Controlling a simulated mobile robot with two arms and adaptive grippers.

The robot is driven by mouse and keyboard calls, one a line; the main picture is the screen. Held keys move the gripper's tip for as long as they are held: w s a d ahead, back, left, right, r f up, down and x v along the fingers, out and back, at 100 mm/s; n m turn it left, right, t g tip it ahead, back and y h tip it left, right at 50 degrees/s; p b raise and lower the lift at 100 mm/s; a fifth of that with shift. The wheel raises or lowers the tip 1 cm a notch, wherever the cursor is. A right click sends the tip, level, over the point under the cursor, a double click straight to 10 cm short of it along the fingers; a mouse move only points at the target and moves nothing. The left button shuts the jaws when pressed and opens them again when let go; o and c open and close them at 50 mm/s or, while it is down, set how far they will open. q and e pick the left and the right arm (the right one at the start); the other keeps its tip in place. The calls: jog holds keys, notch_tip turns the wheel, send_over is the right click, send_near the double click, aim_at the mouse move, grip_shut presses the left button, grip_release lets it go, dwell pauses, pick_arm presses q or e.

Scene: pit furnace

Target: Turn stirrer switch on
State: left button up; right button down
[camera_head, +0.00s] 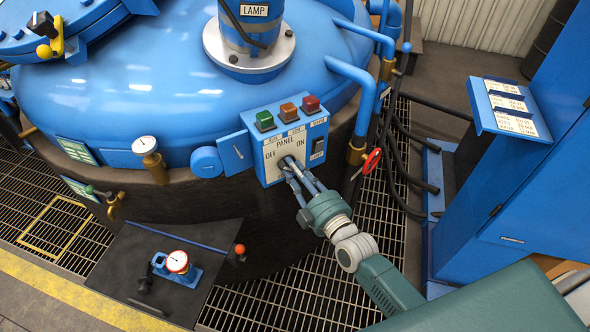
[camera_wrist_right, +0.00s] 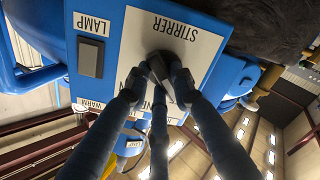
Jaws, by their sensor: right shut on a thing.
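The blue panel box (camera_head: 309,146) is on the side of the big blue vessel. Its white front plate (camera_head: 270,160) reads PANEL, OFF and ON. My right gripper (camera_head: 290,170) reaches up to this plate from the lower right. In the right wrist view, its dark fingers (camera_wrist_right: 157,85) are shut around the black stirrer switch knob (camera_wrist_right: 160,62), below an upside-down STIRRER label (camera_wrist_right: 172,25). The fingers cover much of the knob and part of the lettering, so I cannot tell which way the knob points. My left gripper is not in view.
Green (camera_head: 265,121), orange (camera_head: 289,112) and red (camera_head: 310,104) buttons top the box. A LAMP rocker switch (camera_wrist_right: 91,57) is beside the stirrer plate. A red valve wheel (camera_head: 372,161) and blue pipes are close on the right. A blue cabinet (camera_head: 520,200) stands farther right.

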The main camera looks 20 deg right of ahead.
jog(key=shift+m, duration=0.4)
jog(key=m, duration=1.1)
jog(key=f+m, duration=0.1)
jog(key=m, duration=0.5)
jog(key=shift+p, duration=0.4)
jog(key=c, duration=1.5)
grip_release()
jog(key=v, duration=1.2)
